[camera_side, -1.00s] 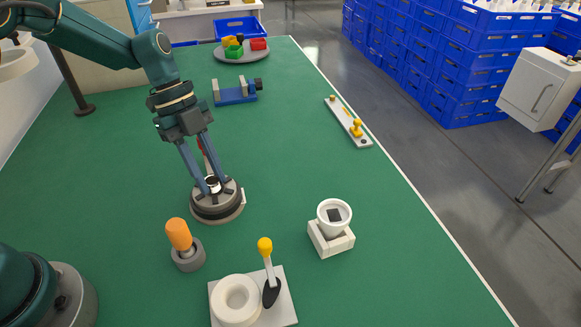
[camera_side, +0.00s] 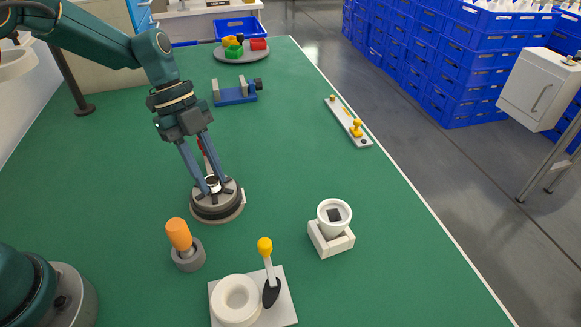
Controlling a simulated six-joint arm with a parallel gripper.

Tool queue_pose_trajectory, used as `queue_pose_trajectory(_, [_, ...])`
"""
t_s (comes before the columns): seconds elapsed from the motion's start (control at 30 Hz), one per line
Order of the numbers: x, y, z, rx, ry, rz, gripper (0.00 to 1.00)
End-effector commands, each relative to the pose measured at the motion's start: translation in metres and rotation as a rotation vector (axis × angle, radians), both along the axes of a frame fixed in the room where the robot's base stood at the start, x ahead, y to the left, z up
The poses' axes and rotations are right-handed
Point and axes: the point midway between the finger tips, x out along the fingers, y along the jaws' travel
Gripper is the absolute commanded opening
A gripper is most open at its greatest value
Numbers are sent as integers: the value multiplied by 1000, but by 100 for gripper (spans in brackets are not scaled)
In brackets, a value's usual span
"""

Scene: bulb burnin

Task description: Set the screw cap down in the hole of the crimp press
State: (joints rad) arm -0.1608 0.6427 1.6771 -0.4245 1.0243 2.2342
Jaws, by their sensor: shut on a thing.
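My gripper (camera_side: 213,187) points down over a round dark fixture with a grey top (camera_side: 230,192), which I take to be the crimp press. A red-tipped lever (camera_side: 201,146) shows behind my fingers. The fingers are shut on a small light metallic piece, the screw cap (camera_side: 212,180), at the middle of the press top. The cap looks upright and low at the hole. The fingers and the small size hide the hole's edge, so I cannot tell how deep the cap sits or whether it touches the bottom.
An orange-handled tool (camera_side: 179,235) stands in a grey holder near the press. A white plate (camera_side: 285,312) with a ring and yellow-knobbed lever is at the front. A white cup (camera_side: 333,218) sits in a block at right. A blue vise (camera_side: 236,94) lies behind.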

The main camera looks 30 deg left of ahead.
Motion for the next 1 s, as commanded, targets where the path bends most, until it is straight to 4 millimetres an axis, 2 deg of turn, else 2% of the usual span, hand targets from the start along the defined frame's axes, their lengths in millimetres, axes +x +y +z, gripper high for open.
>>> queue_pose_trajectory(0.23, [0, 0, 0, 0, 0, 0, 0])
queue_pose_trajectory(0.27, [0, 0, 0, 0, 0, 0, 37])
queue_pose_trajectory(0.33, [0, 0, 0, 0, 0, 0, 64])
queue_pose_trajectory(0.67, [0, 1, 1, 0, -1, 0, 65])
queue_pose_trajectory(1.0, [5, 16, 39, 0, -4, 2, 65])
